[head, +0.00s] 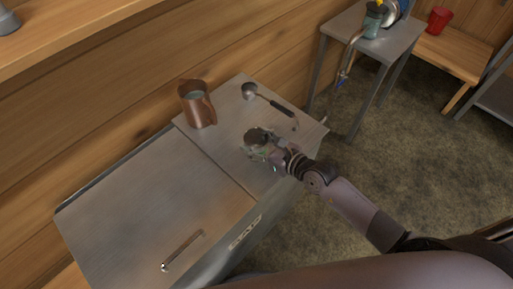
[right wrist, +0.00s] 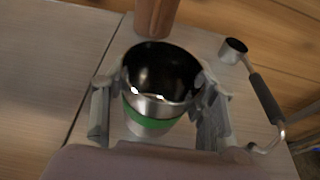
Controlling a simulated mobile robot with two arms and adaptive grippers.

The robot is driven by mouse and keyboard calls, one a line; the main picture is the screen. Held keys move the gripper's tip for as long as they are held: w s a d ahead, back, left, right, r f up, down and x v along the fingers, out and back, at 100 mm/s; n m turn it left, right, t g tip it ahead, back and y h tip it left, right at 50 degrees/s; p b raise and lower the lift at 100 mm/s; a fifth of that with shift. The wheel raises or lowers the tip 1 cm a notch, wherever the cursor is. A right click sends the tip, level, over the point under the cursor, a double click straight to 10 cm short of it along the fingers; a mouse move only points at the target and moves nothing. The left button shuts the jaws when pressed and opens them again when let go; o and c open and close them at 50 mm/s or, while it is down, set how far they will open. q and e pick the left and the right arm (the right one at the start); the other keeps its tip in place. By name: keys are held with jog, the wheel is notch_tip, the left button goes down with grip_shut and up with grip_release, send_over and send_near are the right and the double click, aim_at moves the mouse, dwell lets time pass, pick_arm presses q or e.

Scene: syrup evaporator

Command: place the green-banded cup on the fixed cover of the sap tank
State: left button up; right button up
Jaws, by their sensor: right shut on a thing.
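The green-banded cup (right wrist: 155,105) is a metal cup with a dark inside and a green band, upright between the two fingers of my right gripper (right wrist: 160,103) in the right wrist view. In the head view the cup (head: 258,137) is small and partly covered by the right gripper (head: 262,148), over the narrower right-hand section of the sap tank's top, the fixed cover (head: 218,150). I cannot tell whether the cup's base touches the cover. My left gripper is not in view.
A copper-coloured mug (head: 197,104) and a ladle with a dark handle (head: 270,100) are on the same cover, behind the cup. The larger lid (head: 150,205) with a bar handle (head: 183,250) lies to the left. A metal stand (head: 375,45) is at the back right.

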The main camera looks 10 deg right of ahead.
aim_at(263, 152)
jog(key=shift+f, duration=1.65)
jog(key=shift+f+b, duration=0.15)
jog(key=shift+b, duration=0.2)
jog(key=o, duration=1.2)
jog(key=shift+c, duration=0.2)
